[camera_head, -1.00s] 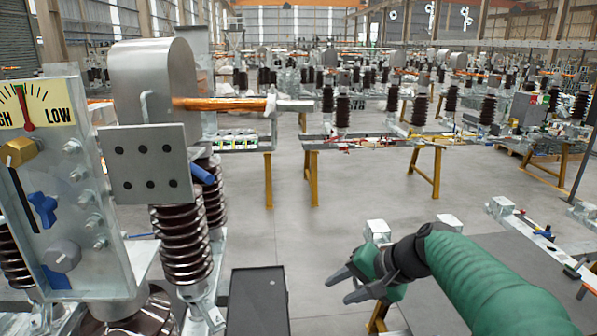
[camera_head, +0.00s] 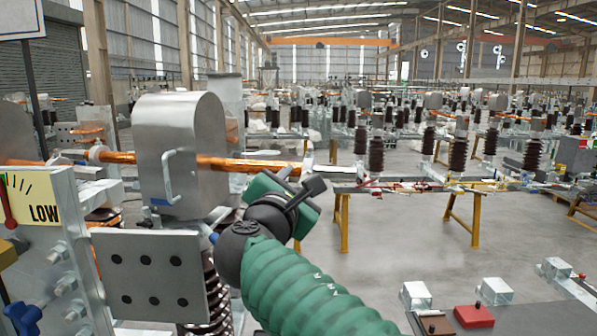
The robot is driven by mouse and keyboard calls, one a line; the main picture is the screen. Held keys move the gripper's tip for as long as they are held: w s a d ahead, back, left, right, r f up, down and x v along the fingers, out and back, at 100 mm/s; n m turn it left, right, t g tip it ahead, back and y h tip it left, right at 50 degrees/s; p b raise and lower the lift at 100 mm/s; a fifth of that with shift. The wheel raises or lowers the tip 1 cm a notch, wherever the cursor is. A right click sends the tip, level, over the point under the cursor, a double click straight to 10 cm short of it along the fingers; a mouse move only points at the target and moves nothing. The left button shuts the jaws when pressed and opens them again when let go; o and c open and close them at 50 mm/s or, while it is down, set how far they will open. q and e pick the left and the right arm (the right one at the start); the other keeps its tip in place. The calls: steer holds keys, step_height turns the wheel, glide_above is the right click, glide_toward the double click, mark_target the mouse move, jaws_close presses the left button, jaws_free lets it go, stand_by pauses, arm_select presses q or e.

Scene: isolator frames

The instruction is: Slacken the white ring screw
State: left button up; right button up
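A pale ring (camera_head: 96,153) sits around the copper rod at the left, beside the grey metal housing (camera_head: 182,150). It may be the white ring screw, but I cannot make out a screw on it. My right gripper (camera_head: 302,188), green and black, is raised in front of the copper bar (camera_head: 245,165) right of the housing. It is well to the right of the ring, and no object is clearly seen in it. Its hand partly hides its fingers, so their opening is unclear. My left gripper is not in view.
A plate with dark holes (camera_head: 150,274) stands in front of the housing. A gauge panel marked LOW (camera_head: 35,200), with a blue knob (camera_head: 22,316), is at the left edge. Brown insulators (camera_head: 376,157) stand behind. The floor at the centre right (camera_head: 400,245) is clear.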

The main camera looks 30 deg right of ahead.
mark_target(308, 174)
steer(key=x, duration=0.3)
steer(key=p+x, duration=0.1)
steer(key=x, duration=0.2)
steer(key=shift+d+f, duration=0.2)
steer(key=shift+f, duration=0.05)
steer(key=shift+d+f, duration=0.1)
steer(key=shift+d, duration=0.4)
steer(key=shift+s+a, duration=0.15)
steer(key=shift+a, duration=0.3)
steer(key=c, duration=0.5)
steer(key=shift+a, duration=0.2)
jaws_close()
steer(key=shift+d, duration=0.1)
